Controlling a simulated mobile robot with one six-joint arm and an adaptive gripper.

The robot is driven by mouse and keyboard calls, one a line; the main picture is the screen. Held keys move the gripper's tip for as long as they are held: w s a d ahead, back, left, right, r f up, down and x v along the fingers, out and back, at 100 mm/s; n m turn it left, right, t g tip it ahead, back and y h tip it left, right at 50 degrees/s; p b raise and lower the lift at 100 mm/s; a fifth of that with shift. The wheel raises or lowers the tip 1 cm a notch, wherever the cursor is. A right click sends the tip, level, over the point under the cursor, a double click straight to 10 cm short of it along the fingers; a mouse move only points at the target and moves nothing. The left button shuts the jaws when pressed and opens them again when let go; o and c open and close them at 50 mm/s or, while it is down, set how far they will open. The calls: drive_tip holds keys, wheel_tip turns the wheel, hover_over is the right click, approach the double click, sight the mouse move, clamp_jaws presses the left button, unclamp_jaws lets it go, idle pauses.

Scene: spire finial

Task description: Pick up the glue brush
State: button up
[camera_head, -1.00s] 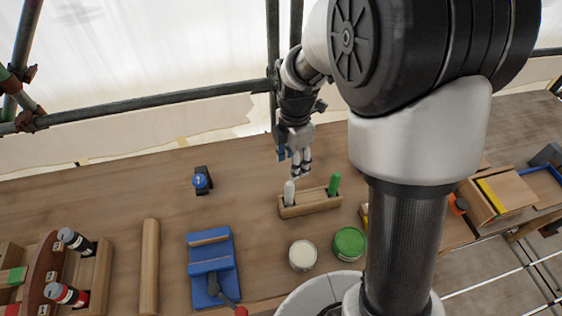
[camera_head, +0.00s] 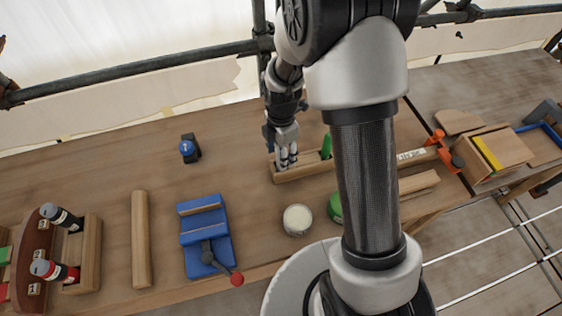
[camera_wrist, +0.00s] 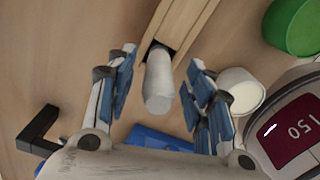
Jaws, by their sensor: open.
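The white brush handle (camera_wrist: 158,85) stands up out of a slot at one end of the wooden holder (camera_wrist: 190,20), which also shows in the head view (camera_head: 300,175). A second handle, green (camera_head: 326,147), stands at the holder's right end. My gripper (camera_head: 286,161) is open over the holder's left end and hides most of the white handle in the head view. In the wrist view my gripper's fingers (camera_wrist: 162,72) are on either side of the white handle, with gaps showing. The brush's lower end is hidden in the slot.
A white-topped jar (camera_head: 297,219) and a green can (camera_head: 335,208) stand in front of the holder. A blue jig (camera_head: 205,237) with a red-knobbed lever and a small black-and-blue device (camera_head: 189,148) are to the left. Bench space behind the holder is clear.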

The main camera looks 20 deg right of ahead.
wheel_tip(320, 180, down, 3)
drive_tip(key=shift+r, duration=0.15)
drive_tip(key=shift+c, duration=0.3)
clamp_jaws()
